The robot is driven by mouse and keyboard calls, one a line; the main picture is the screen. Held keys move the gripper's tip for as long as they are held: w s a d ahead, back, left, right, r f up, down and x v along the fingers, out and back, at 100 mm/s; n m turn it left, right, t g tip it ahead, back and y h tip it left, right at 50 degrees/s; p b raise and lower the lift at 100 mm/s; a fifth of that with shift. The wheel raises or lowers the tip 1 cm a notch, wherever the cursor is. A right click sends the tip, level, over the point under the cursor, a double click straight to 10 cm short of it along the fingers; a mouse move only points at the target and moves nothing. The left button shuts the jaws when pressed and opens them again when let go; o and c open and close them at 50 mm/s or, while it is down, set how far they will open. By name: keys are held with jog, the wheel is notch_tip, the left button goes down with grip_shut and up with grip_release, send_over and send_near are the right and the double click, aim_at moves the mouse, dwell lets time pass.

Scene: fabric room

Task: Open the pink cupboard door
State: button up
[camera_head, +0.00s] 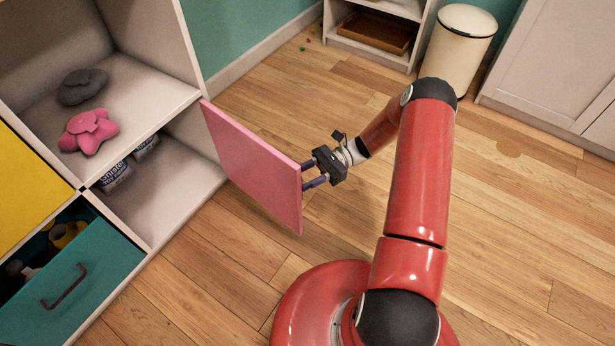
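The pink cupboard door (255,165) stands swung wide out from the white shelf unit, hinged at its right side. Its compartment (175,190) is exposed, with two printed containers (114,178) inside at the left. My gripper (312,174) is at the door's free edge, on the side away from the compartment. Its two dark fingers point at the door and have a gap between them. The fingertips are close to or touching the door; the handle is hidden, so I cannot tell whether they hold it.
A teal drawer (75,280) stands partly open at lower left, beneath a yellow door (28,185). A pink plush (88,131) and a grey one (82,86) lie on the upper shelf. A cream bin (457,45) stands at the back. The wooden floor at right is clear.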

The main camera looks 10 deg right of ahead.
jog(key=shift+d, duration=0.1)
dwell(0.7)
jog(key=shift+d, duration=0.1)
jog(key=v, duration=0.7)
jog(key=shift+d, duration=0.35)
